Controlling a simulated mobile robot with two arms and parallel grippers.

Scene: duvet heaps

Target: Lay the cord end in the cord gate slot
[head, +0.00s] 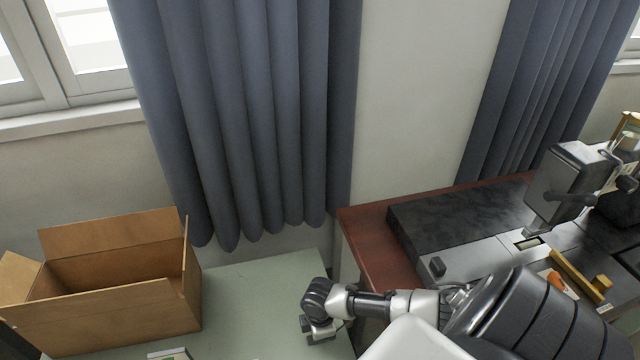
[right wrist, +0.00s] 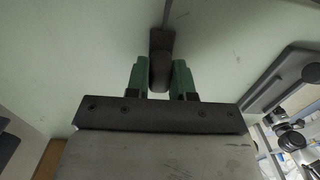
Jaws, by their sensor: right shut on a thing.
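My right gripper (head: 319,332) is over the pale green table in the head view, at the end of my arm coming in from the right. In the right wrist view its green fingers (right wrist: 159,75) are shut on a dark, rounded piece (right wrist: 160,68), which seems to be the cord end. A dark, narrow part (right wrist: 161,40) shows just beyond it, with a thin line running up from there to the top edge. I cannot tell whether this part is joined to the held piece. I cannot make out the cord gate slot in either view. My left gripper is out of view.
An open cardboard box (head: 118,312) stands at the left of the pale green table (head: 262,290). A sewing machine (head: 572,185) stands on a red-brown table (head: 375,240) at the right, beside my arm. Blue-grey curtains (head: 245,110) hang behind. The green table between box and gripper is mostly clear.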

